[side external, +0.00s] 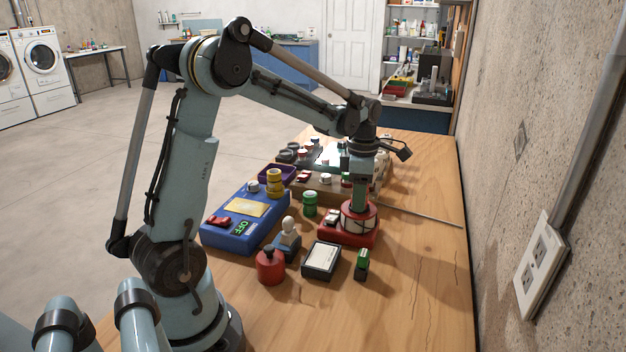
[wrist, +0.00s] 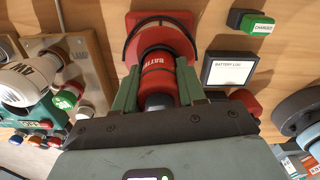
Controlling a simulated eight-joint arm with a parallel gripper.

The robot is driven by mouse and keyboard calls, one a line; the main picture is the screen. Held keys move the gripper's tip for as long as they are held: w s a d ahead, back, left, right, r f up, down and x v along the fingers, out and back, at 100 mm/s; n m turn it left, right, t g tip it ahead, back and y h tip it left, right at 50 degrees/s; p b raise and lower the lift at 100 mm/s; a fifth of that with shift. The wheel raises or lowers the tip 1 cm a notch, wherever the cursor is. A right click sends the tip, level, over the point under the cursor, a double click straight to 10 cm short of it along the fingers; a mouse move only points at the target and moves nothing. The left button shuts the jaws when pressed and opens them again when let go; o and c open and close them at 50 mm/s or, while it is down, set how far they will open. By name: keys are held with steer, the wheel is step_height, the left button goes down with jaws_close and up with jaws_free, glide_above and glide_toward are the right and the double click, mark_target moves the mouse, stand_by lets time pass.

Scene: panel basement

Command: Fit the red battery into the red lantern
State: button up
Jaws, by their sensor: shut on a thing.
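The red lantern (side external: 347,236) stands on the wooden table, with a red base and a pale round body. It also shows in the wrist view (wrist: 178,20), with a dark curved handle around its top. My gripper (wrist: 158,88) has green fingers shut on the red battery (wrist: 158,76), which bears lettering starting "BATT". In the side view my gripper (side external: 358,203) points straight down directly over the lantern's round body. The battery lines up with the lantern in the wrist view. How far its lower end is inside is hidden.
A blue box (side external: 228,238) reading OFF stands left of the lantern. A green cylinder (side external: 310,203) is close beside it. A framed battery log (side external: 322,257), a red canister (side external: 270,268) and a green-topped block (side external: 362,262) stand in front. Panels crowd behind; the table's right side is mostly clear.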

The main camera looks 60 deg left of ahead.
steer(key=shift+r, duration=0.1)
stand_by(3.3)
steer(key=shift+r, duration=0.25)
stand_by(0.6)
steer(key=shift+f, duration=0.8)
steer(key=o, duration=0.8)
steer(key=shift+o, duration=0.2)
steer(key=shift+r, duration=5.55)
